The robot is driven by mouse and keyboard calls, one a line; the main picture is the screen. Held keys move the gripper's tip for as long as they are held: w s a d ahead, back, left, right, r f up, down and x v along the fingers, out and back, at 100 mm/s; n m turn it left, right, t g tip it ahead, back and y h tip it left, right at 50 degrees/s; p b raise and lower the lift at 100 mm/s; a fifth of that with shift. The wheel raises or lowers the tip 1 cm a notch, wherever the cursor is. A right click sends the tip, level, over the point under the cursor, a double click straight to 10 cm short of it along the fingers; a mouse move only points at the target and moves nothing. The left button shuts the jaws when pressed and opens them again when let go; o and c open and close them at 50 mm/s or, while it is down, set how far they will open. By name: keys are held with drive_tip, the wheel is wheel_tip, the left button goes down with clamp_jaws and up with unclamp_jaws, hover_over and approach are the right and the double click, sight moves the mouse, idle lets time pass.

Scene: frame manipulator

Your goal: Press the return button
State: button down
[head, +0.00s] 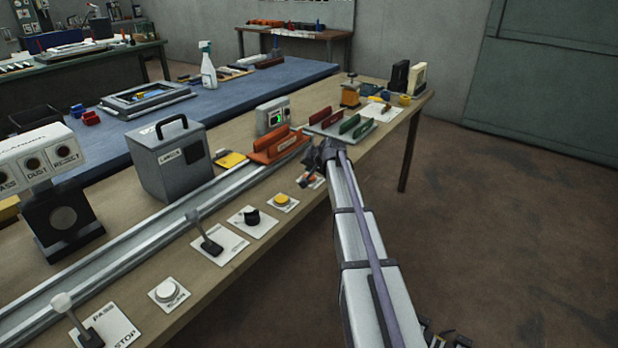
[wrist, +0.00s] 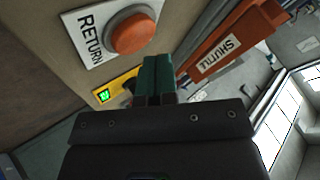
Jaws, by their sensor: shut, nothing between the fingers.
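The return button is a round orange-red cap (wrist: 132,32) on a white plate marked RETURN (wrist: 92,40), in the upper left of the wrist view. In the head view, its plate (head: 312,183) lies on the bench's near edge, partly hidden by my gripper (head: 318,163). My gripper's teal fingers (wrist: 157,65) are shut together and empty. In the wrist view their tips show just below and right of the orange cap; I cannot tell whether they touch it.
An orange block marked SHUTTLE (wrist: 222,52) is on the rail, also in the head view (head: 277,145). Along the bench's near edge are a yellow button (head: 282,199), a black knob (head: 252,217), levers and a white button (head: 166,290). Open floor lies right.

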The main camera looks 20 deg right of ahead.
idle(0.3)
drive_tip(key=shift+f+b, duration=0.45)
drive_tip(key=shift+f+b, duration=0.4)
drive_tip(key=shift+b, duration=0.05)
idle(0.5)
drive_tip(key=shift+r+p, duration=0.85)
wheel_tip(320, 180, up, 5)
drive_tip(key=p, duration=0.5)
drive_tip(key=shift+r, duration=0.1)
